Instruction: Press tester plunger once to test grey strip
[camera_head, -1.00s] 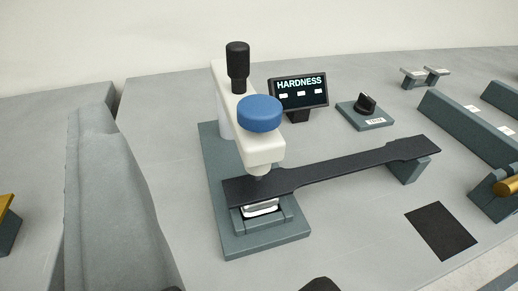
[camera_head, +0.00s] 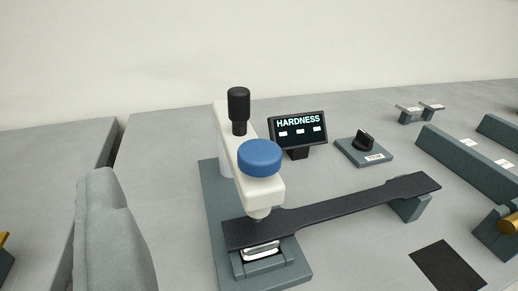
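The hardness tester stands at the centre, with a white arm (camera_head: 257,190), a blue round knob (camera_head: 259,157) and a black upright handle (camera_head: 238,108) on top. A narrow tip (camera_head: 260,218) points down at the strip from under the arm's front end. The strip (camera_head: 350,206) is dark grey, almost black. Its left end lies on the tester's base (camera_head: 212,225) under the tip, and its right end rests on a small grey support (camera_head: 411,208). I cannot tell whether tip and strip touch. No gripper fingers show.
A HARDNESS display (camera_head: 298,128) stands behind the tester, with a black dial on a grey plate (camera_head: 364,150) to its right. A black square (camera_head: 447,265) lies at front right. Long grey blocks (camera_head: 465,162) stand farther right. A grey upright shape (camera_head: 112,240) blocks the left foreground.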

